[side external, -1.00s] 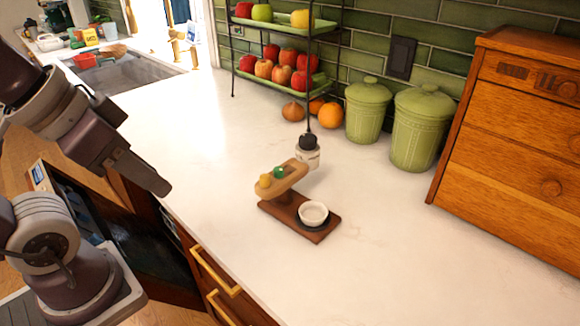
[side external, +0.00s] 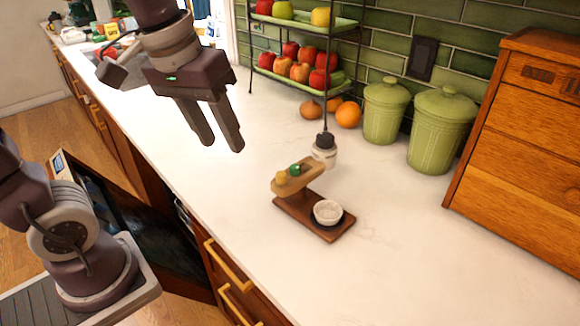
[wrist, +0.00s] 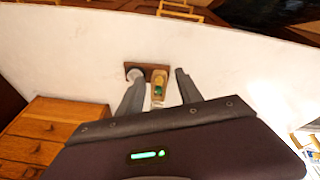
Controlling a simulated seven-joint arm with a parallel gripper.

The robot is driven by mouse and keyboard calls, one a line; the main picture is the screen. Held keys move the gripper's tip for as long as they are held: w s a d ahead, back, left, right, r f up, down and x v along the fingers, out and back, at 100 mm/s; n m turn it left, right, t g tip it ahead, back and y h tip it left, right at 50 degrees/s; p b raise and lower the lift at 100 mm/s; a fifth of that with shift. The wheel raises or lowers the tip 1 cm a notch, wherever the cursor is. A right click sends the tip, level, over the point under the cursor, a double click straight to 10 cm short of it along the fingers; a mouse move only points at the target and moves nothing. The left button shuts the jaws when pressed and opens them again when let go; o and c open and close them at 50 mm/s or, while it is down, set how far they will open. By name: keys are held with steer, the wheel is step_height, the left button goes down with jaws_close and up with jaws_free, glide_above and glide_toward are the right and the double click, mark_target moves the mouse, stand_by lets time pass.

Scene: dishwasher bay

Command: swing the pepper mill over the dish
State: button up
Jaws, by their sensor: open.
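A small stand with a dark wooden base (side external: 292,217) sits on the counter; its base also shows in the wrist view (wrist: 148,66). A white dish (side external: 328,211) rests at the base's right end and shows in the wrist view (wrist: 135,74). A light wooden arm (side external: 309,175) with a yellow and a green knob stands over the base's other end. The white pepper mill (side external: 324,154) with a dark top is at the arm's far end, off to the side of the dish. My gripper (side external: 222,146) is open and empty, above the counter left of the stand.
Green canisters (side external: 440,128), an orange (side external: 348,115) and onions stand along the back wall. A fruit rack (side external: 300,45) is behind, and a wooden drawer cabinet (side external: 520,140) is at right. The counter around the stand is clear.

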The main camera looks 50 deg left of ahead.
mark_target(281, 173)
steer(key=w+f+n+g, duration=0.1)
steer(key=w+f, duration=0.1)
steer(key=w, duration=0.2)
steer(key=w+f+n+g, duration=0.1)
steer(key=w+f+n, duration=0.1)
steer(key=w, duration=0.2)
steer(key=w+f+n+g, duration=0.1)
steer(key=w+f+n, duration=0.1)
steer(key=w, duration=0.2)
steer(key=shift+w+a+f, duration=0.2)
steer(key=shift+a+f, duration=0.05)
steer(key=shift+n, duration=0.3)
step_height(281, 173, down, 7)
steer(key=shift+w+f, duration=0.15)
steer(key=shift+f, duration=0.05)
steer(key=shift+c, duration=0.2)
jaws_close()
steer(key=shift+r, duration=0.1)
